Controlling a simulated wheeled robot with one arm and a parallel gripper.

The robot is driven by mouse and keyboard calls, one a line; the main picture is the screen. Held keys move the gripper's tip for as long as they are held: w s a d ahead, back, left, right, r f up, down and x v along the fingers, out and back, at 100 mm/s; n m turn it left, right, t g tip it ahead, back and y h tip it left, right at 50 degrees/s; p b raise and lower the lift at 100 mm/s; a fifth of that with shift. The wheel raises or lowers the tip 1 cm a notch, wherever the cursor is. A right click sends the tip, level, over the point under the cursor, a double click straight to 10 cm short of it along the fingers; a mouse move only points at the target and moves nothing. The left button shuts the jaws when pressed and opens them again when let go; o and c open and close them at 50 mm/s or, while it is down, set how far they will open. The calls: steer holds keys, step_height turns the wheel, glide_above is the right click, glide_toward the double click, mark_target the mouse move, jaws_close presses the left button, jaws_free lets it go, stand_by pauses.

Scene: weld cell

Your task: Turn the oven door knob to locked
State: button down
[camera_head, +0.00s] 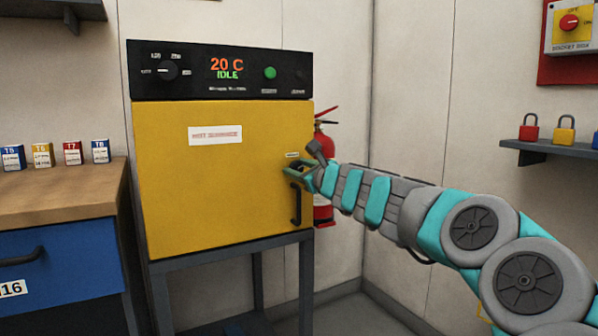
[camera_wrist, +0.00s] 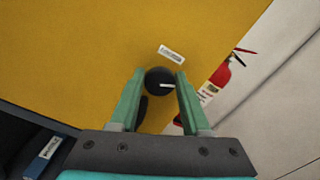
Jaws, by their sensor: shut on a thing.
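The yellow oven door (camera_head: 210,200) is closed in the head view. The black round door knob (camera_wrist: 158,80) is on the door in the wrist view, below a small white label (camera_wrist: 171,53). A white pointer line on the knob points right in that picture. My gripper (camera_wrist: 160,76) has its green fingers on either side of the knob and is shut on it. In the head view my gripper (camera_head: 298,168) is at the door's right edge and largely hides the knob. The label text is too small to read.
The black door handle (camera_head: 296,203) is just below my gripper. A red fire extinguisher (camera_head: 324,205) stands behind the oven's right side. The oven panel (camera_head: 200,65) shows 20 C and IDLE. A wooden workbench (camera_head: 60,195) is at left; a shelf with padlocks (camera_head: 565,149) is at right.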

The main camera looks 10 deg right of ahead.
steer(key=n+b, duration=0.1)
steer(key=n, duration=0.2)
steer(key=shift+f+n, duration=0.15)
steer(key=shift+n, duration=0.25)
steer(key=n+b, duration=0.1)
steer(key=n, duration=0.2)
steer(key=shift+a+f+n+b, duration=0.1)
steer(key=shift+n+b, duration=0.2)
steer(key=shift+b, duration=0.1)
steer(key=n+b, duration=0.1)
steer(key=n, duration=0.1)
steer(key=shift+n, duration=0.3)
steer(key=shift+n+b, duration=1.05)
steer(key=shift+n, duration=0.45)
steer(key=shift+c, duration=2.1)
jaws_free()
steer(key=shift+s, duration=0.1)
